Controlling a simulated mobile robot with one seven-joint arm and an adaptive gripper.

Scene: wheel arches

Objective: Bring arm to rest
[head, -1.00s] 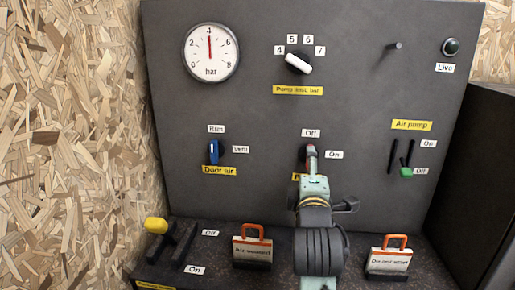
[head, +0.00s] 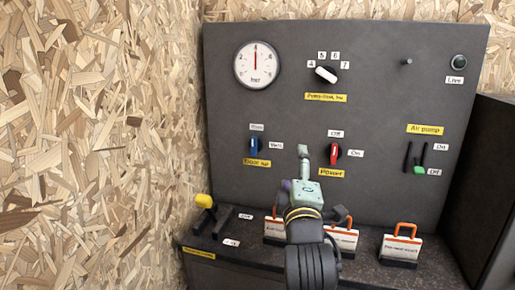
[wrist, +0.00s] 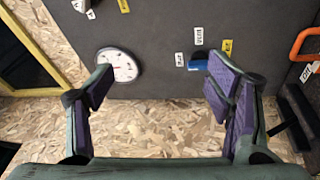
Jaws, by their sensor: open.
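My gripper (head: 296,168) is in front of the dark panel (head: 225,110), between the blue Door air knob and the red Power knob (head: 335,154). In the wrist view my gripper (wrist: 155,85) has its two purple-padded fingers wide apart, with nothing between them. The Power knob stands upright, in line with its Off label, apart from my gripper. My arm (head: 308,225) reaches up from the bottom of the head view and hides part of the shelf.
The blue Door air knob (head: 255,146), dial gauge (head: 257,65) and white pump limit knob (head: 326,74) are on the panel. A green-tipped Air pump lever (head: 420,170) is at right. A yellow-tipped lever (head: 204,201) and orange-handled tags (head: 401,243) stand on the shelf. A chipboard wall (head: 90,130) borders the left.

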